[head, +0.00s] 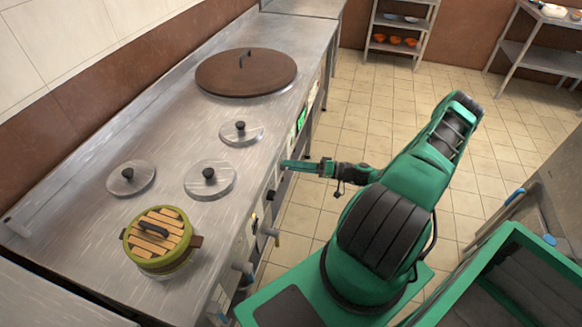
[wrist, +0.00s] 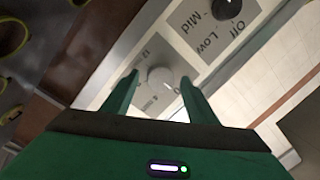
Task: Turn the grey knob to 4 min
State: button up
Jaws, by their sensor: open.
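The grey knob (wrist: 160,78) is on a pale front panel in the wrist view, with a dial scale around it; a "12" is readable, the other marks are too small or hidden. My gripper (wrist: 158,88) is open, one green finger on each side of the knob. I cannot tell whether the fingers touch it. In the head view my gripper (head: 288,165) is at the front edge of the steel counter, and the grey knob is hidden there. I cannot read which minute the knob points to.
A black knob (wrist: 228,8) marked Off, Low and Mid is beside the grey one on the panel. The steel counter (head: 150,110) holds a big brown lid (head: 225,75), several steel lids and a wooden-lidded green pot (head: 165,250). Tiled floor (head: 310,205) is open beyond my arm.

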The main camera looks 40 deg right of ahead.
jog(key=c, duration=1.1)
jog(key=shift+o, duration=0.2)
jog(key=shift+m, duration=0.3)
jog(key=m, duration=0.4)
jog(key=m+t, duration=0.1)
jog(key=m, duration=0.6)
jog(key=shift+s+f+m+t, duration=0.1)
jog(key=shift+f+m+t, duration=0.2)
jog(key=shift+m, duration=0.1)
